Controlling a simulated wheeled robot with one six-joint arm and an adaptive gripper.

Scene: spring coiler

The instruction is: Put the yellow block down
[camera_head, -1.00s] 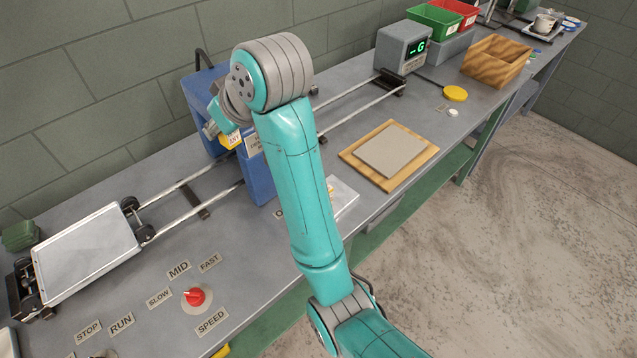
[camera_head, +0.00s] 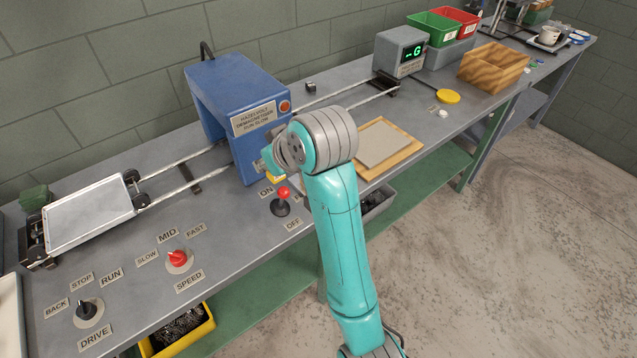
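A small part of the yellow block (camera_head: 276,178) shows just below my wrist, in front of the blue demagnetiser housing. The rest of it is hidden behind my arm and a red-knobbed lever. My gripper's fingers are hidden behind my wrist, so their grip on the block cannot be seen. I cannot tell whether the block touches the bench.
The red-knobbed lever (camera_head: 283,194) stands close in front of the block. The blue housing (camera_head: 232,85) straddles the rails behind it. A wooden board with a grey pad (camera_head: 378,143) lies to the right. A flat tray carriage (camera_head: 90,211) is at left.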

